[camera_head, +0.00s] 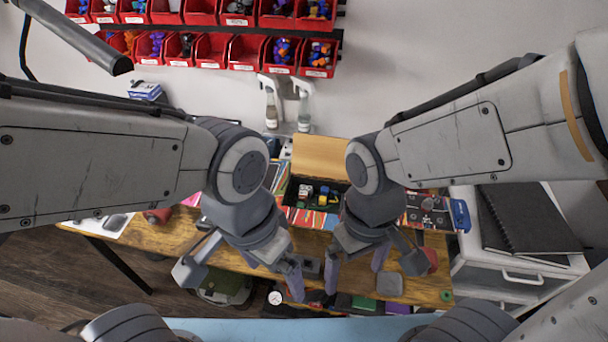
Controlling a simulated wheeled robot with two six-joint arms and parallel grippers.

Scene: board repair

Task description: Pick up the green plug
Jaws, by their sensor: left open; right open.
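I cannot pick out the green plug for certain. A small black bin (343,187) on the table, between and beyond my grippers, holds several small yellow, green, blue and white pieces, and a green piece (325,190) shows among them, too small to name. My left gripper (290,276) is open and points down over the front of the table. My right gripper (356,266) is open, to the right of the left one, also over the front of the table. Neither visibly holds anything. Both arms hide parts of the table.
The wooden table (178,236) carries a grey square piece (390,284) and a small green ring (446,296) near its front right edge. A white drawer cabinet (492,272) with black notebooks (524,220) stands right. Red bins (212,50) hang on the back wall.

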